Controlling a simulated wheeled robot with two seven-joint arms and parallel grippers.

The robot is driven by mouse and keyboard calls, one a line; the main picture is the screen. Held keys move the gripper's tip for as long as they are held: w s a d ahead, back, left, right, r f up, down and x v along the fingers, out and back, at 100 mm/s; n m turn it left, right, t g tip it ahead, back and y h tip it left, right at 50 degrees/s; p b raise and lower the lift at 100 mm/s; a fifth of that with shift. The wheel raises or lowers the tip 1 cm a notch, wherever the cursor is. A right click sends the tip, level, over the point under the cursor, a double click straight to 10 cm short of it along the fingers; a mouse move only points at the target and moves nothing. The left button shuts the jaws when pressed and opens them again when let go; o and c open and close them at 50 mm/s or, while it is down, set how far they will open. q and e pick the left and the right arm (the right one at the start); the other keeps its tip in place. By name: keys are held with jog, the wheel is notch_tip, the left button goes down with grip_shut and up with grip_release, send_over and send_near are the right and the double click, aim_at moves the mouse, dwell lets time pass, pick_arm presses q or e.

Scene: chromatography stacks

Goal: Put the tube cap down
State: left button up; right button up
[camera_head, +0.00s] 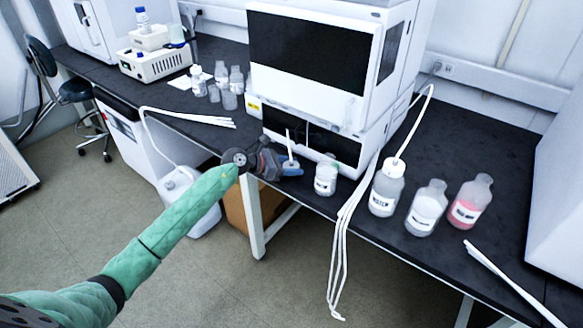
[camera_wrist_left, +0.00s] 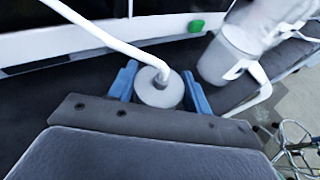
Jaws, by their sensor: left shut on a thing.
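My left gripper (camera_head: 289,167) reaches over the front edge of the dark bench, in front of the white instrument. In the left wrist view its two blue fingers (camera_wrist_left: 160,86) are shut on a round, pale tube cap (camera_wrist_left: 155,95). A white tube (camera_wrist_left: 105,34) rises from the cap's top and runs to the upper left. In the head view the cap is small and mostly hidden by the fingers, with a short piece of tube (camera_head: 288,138) showing above it. My right gripper is not in view.
A small bottle (camera_head: 326,177) stands just right of the left gripper. Three larger bottles, labelled bottle (camera_head: 384,192), clear bottle (camera_head: 426,212) and pink-filled bottle (camera_head: 468,207), stand farther right. White tubes (camera_head: 345,228) hang over the front edge. The instrument (camera_head: 346,148) limits room behind.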

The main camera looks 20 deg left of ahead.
pick_arm(q)
jog(key=shift+f, duration=0.7)
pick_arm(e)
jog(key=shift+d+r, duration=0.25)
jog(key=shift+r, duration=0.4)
pick_arm(q)
jog(key=shift+f, duration=0.15)
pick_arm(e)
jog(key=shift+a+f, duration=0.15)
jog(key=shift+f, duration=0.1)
pick_arm(q)
jog(key=o, duration=1)
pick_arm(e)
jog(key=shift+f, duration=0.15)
